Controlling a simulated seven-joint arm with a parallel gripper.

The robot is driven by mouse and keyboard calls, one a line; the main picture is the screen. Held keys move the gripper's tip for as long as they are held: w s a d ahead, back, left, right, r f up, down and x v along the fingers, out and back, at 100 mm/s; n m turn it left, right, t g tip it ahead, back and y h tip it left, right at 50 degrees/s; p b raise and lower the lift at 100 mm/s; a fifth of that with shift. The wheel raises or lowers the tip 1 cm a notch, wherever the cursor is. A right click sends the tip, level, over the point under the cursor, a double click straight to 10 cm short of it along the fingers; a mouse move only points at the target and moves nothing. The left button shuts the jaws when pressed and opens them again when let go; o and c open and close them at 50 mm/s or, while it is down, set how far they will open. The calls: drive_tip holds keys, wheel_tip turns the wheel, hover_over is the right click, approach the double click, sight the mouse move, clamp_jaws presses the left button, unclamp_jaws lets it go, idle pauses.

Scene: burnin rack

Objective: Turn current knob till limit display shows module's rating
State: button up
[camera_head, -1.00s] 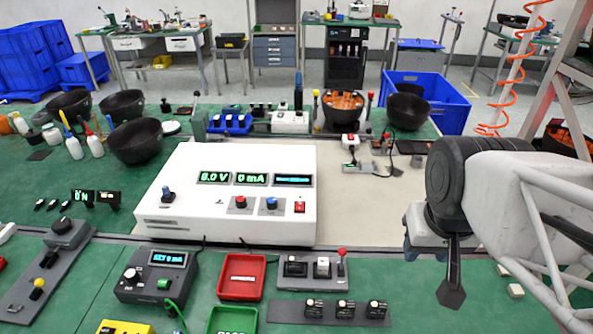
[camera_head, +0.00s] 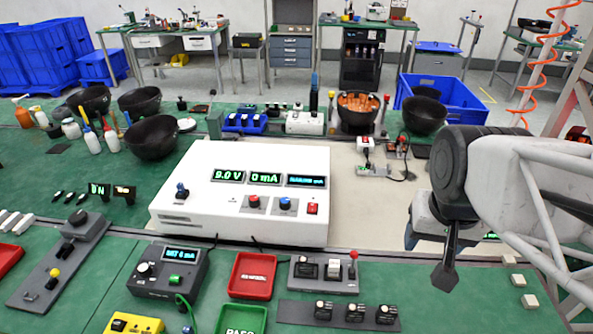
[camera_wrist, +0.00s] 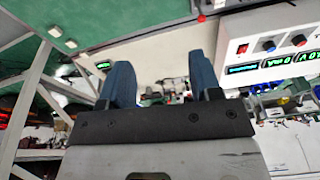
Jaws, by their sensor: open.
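A white power supply (camera_head: 190,228) stands on the bench in the head view. It has a voltage display (camera_head: 228,176) reading about 9.0 V, a current display (camera_head: 265,178) reading 0 mA, and a blue limit display (camera_head: 306,181) too small to read surely. Below them are a red knob (camera_head: 254,203), a blue knob (camera_head: 286,204) and a red switch (camera_head: 312,208). The supply also shows in the wrist view (camera_wrist: 268,28). My gripper (camera_wrist: 160,75) is open and empty, to the right of the supply. I cannot tell which module carries the rating.
A grey meter box (camera_head: 165,270), red tray (camera_head: 254,275), green tray (camera_head: 241,320) and switch panel (camera_head: 324,275) lie in front of the supply. Black bowls (camera_head: 152,137) stand behind left. The pale mat (camera_head: 375,215) right of the supply is mostly clear.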

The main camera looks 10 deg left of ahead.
drive_tip(key=w+a+m, duration=0.3)
drive_tip(key=w+a, duration=0.2)
drive_tip(key=w, duration=0.3)
drive_tip(key=m+g, duration=0.3)
drive_tip(key=m, duration=0.8)
hover_over(285, 200)
drive_tip(key=f, duration=0.9)
drive_tip(key=shift+w+f, duration=0.2)
drive_tip(key=shift+w, duration=0.05)
drive_tip(key=shift+f, duration=0.1)
drive_tip(key=shift+s+f, duration=0.2)
drive_tip(key=shift+f, duration=3.6)
drive_tip(key=c, duration=0.9)
